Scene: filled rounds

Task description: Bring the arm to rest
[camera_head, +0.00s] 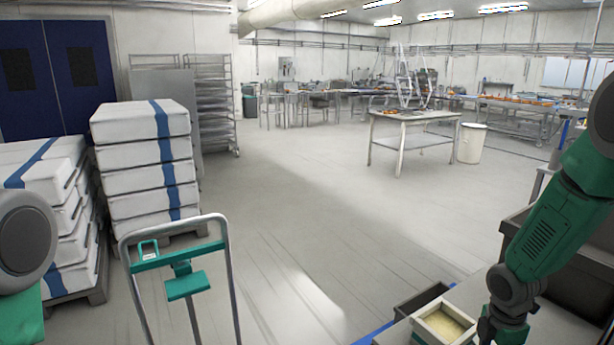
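My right arm (548,235) comes in from the right edge, green with dark grey joints. It bends down toward the lower right, and its lower end (502,325) is cut off by the bottom edge, beside a small pale box. The fingers of my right gripper do not show. Of my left arm only a grey joint (25,240) and a green part show at the lower left edge. My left gripper is out of view.
A pale box with yellowish filling (443,328) and a dark bin (420,300) stand at the lower right. A larger dark container (575,270) is behind my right arm. A trolley handle (175,258) and stacked white boxes (147,165) stand left. The middle floor is clear.

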